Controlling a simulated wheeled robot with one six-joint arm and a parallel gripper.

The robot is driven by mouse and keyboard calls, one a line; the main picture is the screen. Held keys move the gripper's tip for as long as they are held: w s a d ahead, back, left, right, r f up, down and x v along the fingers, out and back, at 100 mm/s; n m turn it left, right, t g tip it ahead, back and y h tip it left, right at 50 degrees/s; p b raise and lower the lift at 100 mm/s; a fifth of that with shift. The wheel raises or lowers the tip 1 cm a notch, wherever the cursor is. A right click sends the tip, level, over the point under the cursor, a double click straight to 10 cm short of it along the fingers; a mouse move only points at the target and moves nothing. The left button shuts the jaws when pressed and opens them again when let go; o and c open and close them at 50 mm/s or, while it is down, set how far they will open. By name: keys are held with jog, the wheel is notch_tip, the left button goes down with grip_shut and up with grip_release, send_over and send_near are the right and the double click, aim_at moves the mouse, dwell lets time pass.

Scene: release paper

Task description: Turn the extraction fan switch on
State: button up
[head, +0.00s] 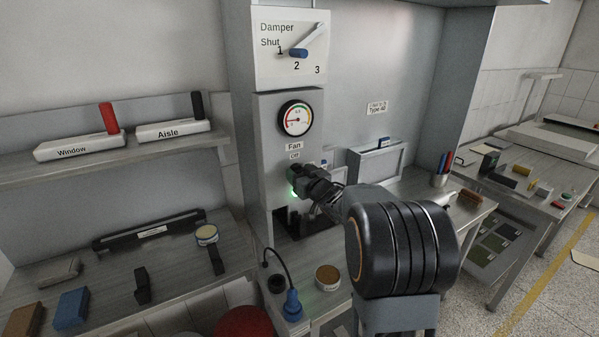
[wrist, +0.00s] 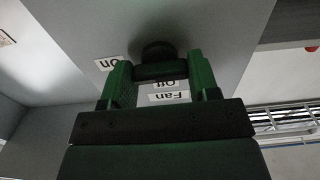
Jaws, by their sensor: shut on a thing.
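The fan switch is a round black knob (wrist: 157,50) on the grey front panel. In the wrist view, my gripper (wrist: 160,73) has one finger on each side of it and is shut on it. The "On" label (wrist: 108,63) is left of the knob; the "Off" label (wrist: 170,84) and the "Fan" label (wrist: 168,97) lie behind the gripper, upside down. In the head view, my gripper (head: 303,184) is against the panel under the "Fan" (head: 294,146) and "Off" (head: 294,155) labels and hides the knob. I cannot tell which way the knob points.
A pressure gauge (head: 296,118) and a damper dial (head: 291,45) with a lever are above the switch. A shelf with the Window (head: 80,146) and Aisle (head: 173,130) switches is at left. A blue plug (head: 292,306) and a round tin (head: 328,278) stand on the bench below.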

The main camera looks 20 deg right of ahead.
dwell(0.4)
jog(key=o, duration=0.9)
jog(key=s+b, duration=0.1)
jog(key=s, duration=0.3)
jog(key=s+d, duration=0.1)
jog(key=s, duration=0.4)
jog(key=s+b, duration=0.1)
jog(key=s, duration=0.3)
jog(key=shift+s+d+b, duration=0.25)
jog(key=shift+s+b, duration=0.05)
jog(key=shift+s, duration=0.05)
